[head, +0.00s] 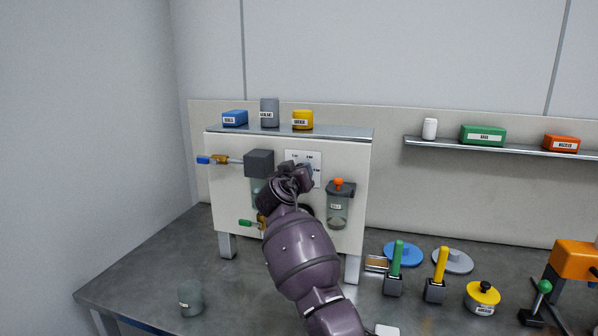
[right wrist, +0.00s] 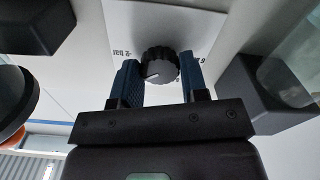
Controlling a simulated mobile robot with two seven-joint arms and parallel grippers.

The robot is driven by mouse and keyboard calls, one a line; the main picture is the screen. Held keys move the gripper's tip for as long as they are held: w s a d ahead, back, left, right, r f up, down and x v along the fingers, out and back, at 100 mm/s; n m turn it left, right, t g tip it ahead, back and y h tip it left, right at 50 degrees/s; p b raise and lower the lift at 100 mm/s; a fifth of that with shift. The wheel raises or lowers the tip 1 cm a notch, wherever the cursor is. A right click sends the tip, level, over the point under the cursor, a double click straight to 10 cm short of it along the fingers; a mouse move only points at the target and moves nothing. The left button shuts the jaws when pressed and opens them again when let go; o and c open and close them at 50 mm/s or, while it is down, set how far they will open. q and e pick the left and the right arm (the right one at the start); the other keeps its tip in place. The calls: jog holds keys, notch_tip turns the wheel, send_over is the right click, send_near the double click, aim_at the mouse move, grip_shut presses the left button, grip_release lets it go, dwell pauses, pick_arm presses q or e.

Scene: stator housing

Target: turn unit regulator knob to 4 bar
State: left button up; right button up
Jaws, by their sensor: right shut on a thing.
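The regulator knob (right wrist: 160,65) is black and ribbed, with a white pointer line that points left and slightly down in the right wrist view. It sits in front of a white scale plate (right wrist: 195,22), partly visible in the head view (head: 316,179). Printed marks show left and right of the knob, upside down and partly cut off. My right gripper (right wrist: 160,74) has one blue finger on each side of the knob and is shut on it. In the head view my right gripper (head: 301,174) hides the knob. My left gripper is not in view.
The white unit panel (head: 350,155) carries a grey block (head: 259,163), a blue-handled valve (head: 213,160), a green-handled valve (head: 250,223) and a clear bowl with an orange top (head: 339,205) close to my right gripper. Containers stand on top. Tools crowd the bench at right.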

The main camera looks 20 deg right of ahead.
jog(key=n+p, duration=0.1)
jog(key=n, duration=0.3)
jog(key=shift+n+p, duration=0.3)
jog(key=shift+p, duration=0.1)
dwell(0.4)
jog(key=o, duration=0.9)
jog(key=b+v, duration=0.1)
jog(key=v, duration=0.9)
jog(key=shift+s+a, duration=0.3)
